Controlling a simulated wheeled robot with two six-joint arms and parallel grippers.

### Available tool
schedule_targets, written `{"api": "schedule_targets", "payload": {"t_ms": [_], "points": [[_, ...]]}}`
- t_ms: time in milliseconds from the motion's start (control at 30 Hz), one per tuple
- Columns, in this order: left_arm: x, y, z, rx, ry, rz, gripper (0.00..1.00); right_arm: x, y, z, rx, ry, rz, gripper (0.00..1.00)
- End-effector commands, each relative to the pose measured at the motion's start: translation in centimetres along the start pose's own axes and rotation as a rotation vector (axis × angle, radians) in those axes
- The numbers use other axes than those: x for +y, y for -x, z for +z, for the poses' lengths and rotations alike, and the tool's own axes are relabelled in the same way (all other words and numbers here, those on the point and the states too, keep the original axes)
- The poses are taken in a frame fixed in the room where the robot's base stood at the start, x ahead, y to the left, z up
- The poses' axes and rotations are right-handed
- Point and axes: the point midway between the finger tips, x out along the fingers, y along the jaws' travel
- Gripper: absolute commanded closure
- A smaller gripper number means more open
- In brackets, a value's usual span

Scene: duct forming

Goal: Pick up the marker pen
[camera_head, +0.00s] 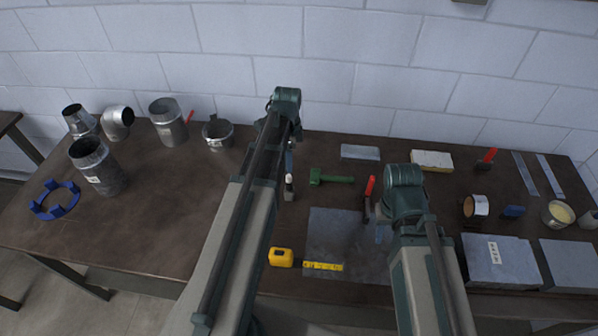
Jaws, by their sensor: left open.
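A small slim item with a white top and dark lower part, which looks like the marker pen (289,186), is near the middle of the table. My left gripper (290,160) is just behind it in the picture, partly hidden by its own arm. It is open, and I cannot tell whether it touches the pen. My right gripper (381,234) is over the right part of the grey metal sheet, mostly hidden behind its wrist; its jaw state is unclear.
Metal duct pieces (98,165) and a blue ring (55,200) stand left. Grey boxes (500,262) are at right.

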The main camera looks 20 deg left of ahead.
Motion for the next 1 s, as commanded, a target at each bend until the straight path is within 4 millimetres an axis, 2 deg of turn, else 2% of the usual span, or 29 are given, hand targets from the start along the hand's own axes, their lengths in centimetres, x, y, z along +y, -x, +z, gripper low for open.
{"api": "schedule_targets", "payload": {"t_ms": [100, 367, 900, 1000], "points": [[-0.7, 0.3, 0.8, 0.003, -0.028, -0.001, 0.39, 0.0, 0.3, 0.0, 0.000, -0.001, 0.000, 0.61], [-0.7, -0.4, 0.8, 0.004, -0.033, -0.002, 0.39, 0.0, -0.4, 0.0, 0.000, 0.000, 0.000, 0.61], [-0.7, -7.5, 0.7, 0.004, -0.032, -0.001, 0.39, -0.7, -7.5, -0.4, 0.000, 0.013, 0.003, 0.61], [-0.7, -8.4, 0.7, 0.004, -0.032, -0.001, 0.39, -0.7, -8.3, -0.5, 0.000, 0.013, 0.003, 0.61]]}}
